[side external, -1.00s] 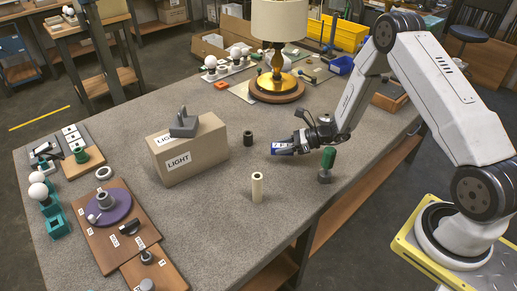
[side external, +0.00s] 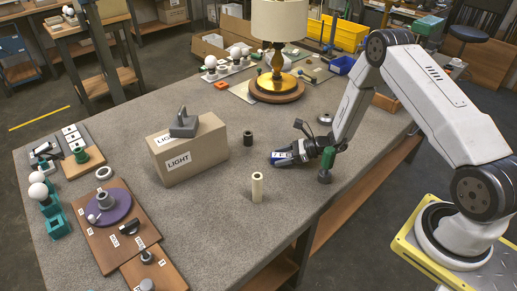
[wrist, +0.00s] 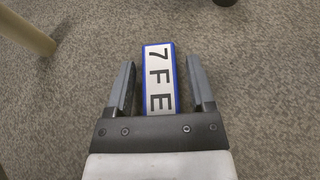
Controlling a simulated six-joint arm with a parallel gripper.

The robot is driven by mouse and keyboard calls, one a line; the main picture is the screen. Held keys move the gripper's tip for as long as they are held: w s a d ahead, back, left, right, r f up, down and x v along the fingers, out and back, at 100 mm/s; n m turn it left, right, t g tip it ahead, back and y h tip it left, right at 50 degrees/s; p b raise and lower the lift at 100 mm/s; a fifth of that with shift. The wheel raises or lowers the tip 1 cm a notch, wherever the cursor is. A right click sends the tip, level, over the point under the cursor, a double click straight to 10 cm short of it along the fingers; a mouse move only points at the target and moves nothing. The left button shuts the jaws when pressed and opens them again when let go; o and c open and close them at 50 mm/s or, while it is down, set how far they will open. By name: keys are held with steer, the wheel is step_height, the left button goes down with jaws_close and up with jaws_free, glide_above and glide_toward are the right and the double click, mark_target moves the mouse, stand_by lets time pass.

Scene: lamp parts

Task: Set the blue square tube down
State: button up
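The blue square tube (side external: 282,158) lies on its side on the grey tabletop, with a white label on its upper face. In the wrist view the tube (wrist: 160,78) shows the letters "7FE" and lies between the fingers of my gripper (wrist: 162,88). A gap shows between the tube and each finger, so the gripper is open. In the side view my gripper (side external: 288,152) is low over the table around the tube, and its fingers are partly hard to make out.
A cream cylinder (side external: 257,187) stands in front of the tube, and a green-handled tool (side external: 327,160) stands close on the right. A dark cylinder (side external: 248,139) stands to the left, with a "LIGHT" box (side external: 190,155) beyond. Bare table lies between them.

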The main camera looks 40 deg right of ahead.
steer(key=shift+r, duration=0.1)
stand_by(0.3)
steer(key=shift+r, duration=0.1)
steer(key=v, duration=1.2)
